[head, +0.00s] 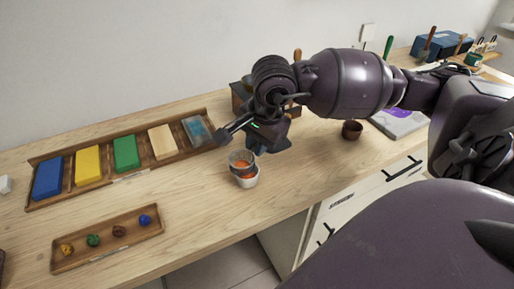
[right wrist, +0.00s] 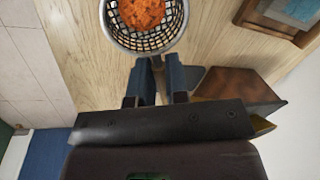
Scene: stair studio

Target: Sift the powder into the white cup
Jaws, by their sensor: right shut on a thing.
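A wire mesh sieve (head: 240,158) holds orange powder. It is over the white cup (head: 246,183), overlapping its rim in the head view; I cannot tell whether they touch. Some orange also shows low, near the cup's rim, through the mesh or in the cup. In the right wrist view the sieve (right wrist: 112,36) shows from above with a heap of orange powder (right wrist: 141,12), and the cup is hidden. My right gripper (head: 256,149) is shut on the sieve at its near side; its fingers (right wrist: 158,80) reach the basket's edge. My left gripper is not in view.
A wooden tray of coloured blocks (head: 120,178) lies at the back left. A smaller tray with several small coloured lumps (head: 107,252) is in front. A brown cup (head: 352,130) stands to the right. A wooden box (head: 240,98) is behind my gripper. Counter left of the cup is free.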

